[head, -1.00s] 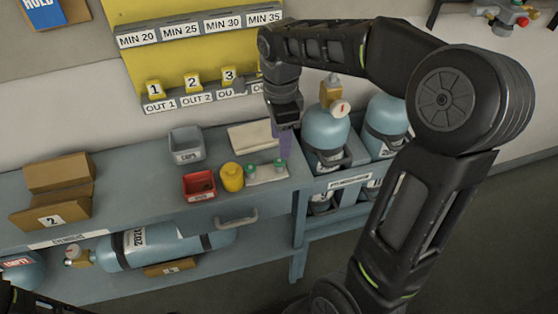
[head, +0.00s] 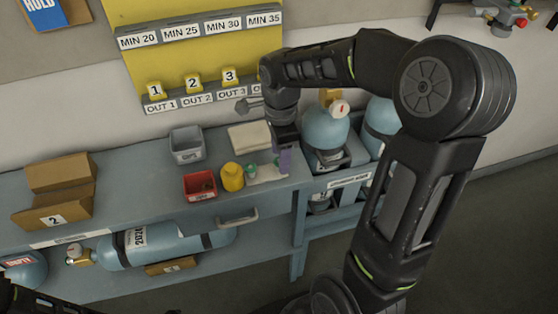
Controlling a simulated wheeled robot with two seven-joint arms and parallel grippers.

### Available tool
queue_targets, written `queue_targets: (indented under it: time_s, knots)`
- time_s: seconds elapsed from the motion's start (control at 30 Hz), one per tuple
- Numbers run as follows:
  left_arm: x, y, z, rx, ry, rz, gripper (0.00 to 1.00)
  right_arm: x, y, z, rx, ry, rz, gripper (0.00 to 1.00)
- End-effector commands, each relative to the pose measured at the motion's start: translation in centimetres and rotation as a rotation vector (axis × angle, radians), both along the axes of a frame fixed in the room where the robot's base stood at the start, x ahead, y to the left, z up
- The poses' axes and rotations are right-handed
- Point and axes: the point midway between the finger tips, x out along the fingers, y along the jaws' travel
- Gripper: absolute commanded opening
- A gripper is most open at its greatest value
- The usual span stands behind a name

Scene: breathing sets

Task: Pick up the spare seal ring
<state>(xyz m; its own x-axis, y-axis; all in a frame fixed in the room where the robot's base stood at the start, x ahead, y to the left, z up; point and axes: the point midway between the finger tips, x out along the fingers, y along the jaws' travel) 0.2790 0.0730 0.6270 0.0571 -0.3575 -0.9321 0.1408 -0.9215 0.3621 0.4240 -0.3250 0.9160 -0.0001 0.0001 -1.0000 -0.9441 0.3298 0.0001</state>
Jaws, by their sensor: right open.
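I cannot make out the spare seal ring for certain. A small red bin (head: 200,197) on the bench holds something dark and too small to tell. My right gripper (head: 283,163) points down over the right part of the bench, above the right end of a small white tray (head: 266,180). It is open, a purple finger part shows, and I see nothing held in it. The gripper partly hides the tray's right end and a green-topped item there. Another green-topped item (head: 250,170) stands at the tray's left. My left gripper is out of view.
A yellow jar (head: 232,177) stands between the red bin and the tray. A grey bin (head: 187,145) and a pale cloth or pad (head: 249,136) lie behind. Blue cylinders (head: 325,130) stand in a rack close right of my gripper.

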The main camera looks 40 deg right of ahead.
Motion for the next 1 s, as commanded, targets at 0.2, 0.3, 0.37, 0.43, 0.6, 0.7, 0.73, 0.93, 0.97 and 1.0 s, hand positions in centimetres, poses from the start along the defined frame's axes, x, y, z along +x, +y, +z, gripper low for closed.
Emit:
queue_targets:
  time_s: [0.2,0.3,0.37,0.43,0.6,0.7,0.73,0.93,0.97,1.0]
  knots:
    - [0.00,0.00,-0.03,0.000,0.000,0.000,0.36,0.00,0.00,-0.01,0.000,0.000,0.000,0.49]
    - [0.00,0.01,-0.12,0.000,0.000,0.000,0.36,0.00,0.01,-0.10,0.000,0.000,0.000,0.49]
    - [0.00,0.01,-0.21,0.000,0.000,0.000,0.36,0.00,0.00,-0.19,0.000,0.000,0.000,0.49]
    - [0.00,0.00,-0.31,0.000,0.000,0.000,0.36,0.00,0.00,-0.30,0.000,0.000,0.000,0.49]
    - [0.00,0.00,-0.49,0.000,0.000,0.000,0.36,0.00,0.01,-0.48,0.000,0.000,0.000,0.49]
    - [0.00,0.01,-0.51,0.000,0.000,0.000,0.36,0.00,0.01,-0.50,0.000,0.000,0.000,0.49]
    - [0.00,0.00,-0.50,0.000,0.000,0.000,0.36,0.00,0.01,-0.49,0.000,0.000,0.000,0.49]
    - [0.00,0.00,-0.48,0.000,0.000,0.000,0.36,0.00,0.01,-0.48,0.000,0.000,0.000,0.48]
    - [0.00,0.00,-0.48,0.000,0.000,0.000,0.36,0.00,0.01,-0.48,0.000,0.000,0.000,0.46]
    - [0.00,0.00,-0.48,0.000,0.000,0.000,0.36,0.00,0.01,-0.48,0.000,0.000,0.000,0.43]
